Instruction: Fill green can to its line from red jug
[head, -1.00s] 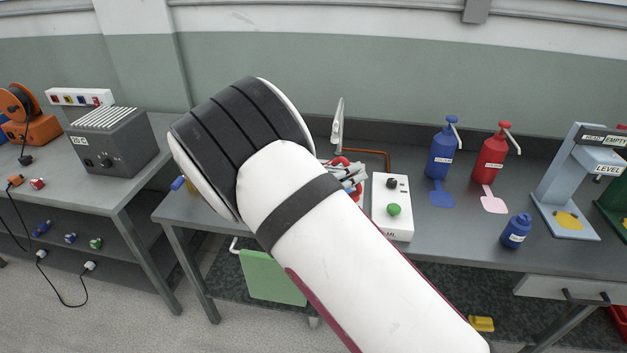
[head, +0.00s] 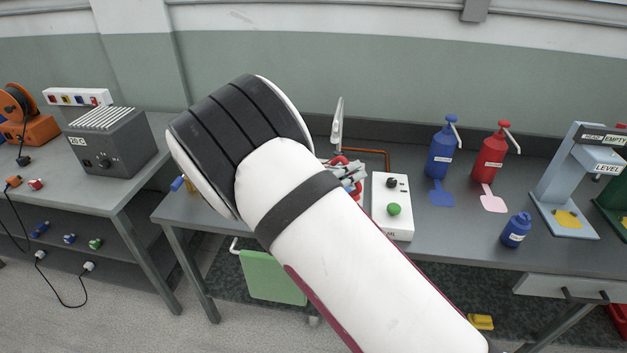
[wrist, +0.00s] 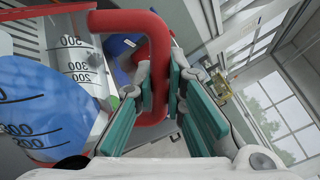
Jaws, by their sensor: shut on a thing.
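In the wrist view my gripper (wrist: 161,88) is shut on a red handle (wrist: 157,45), which passes between its teal pads. The handle looks like that of the red jug; beside it is a pale wall with marks at 300 and 200 (wrist: 78,62). In the head view my gripper (head: 347,174) is mostly hidden behind my forearm, with bits of red jug (head: 340,161) showing beside it. I cannot make out the green can in either view; my arm hides part of the bench.
A blue surface with graduation marks (wrist: 30,105) fills the wrist view's left. On the bench are a white box with a green button (head: 393,230), blue (head: 441,158) and red (head: 489,160) pump bottles, a small blue bottle (head: 516,230) and a level stand (head: 560,185).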

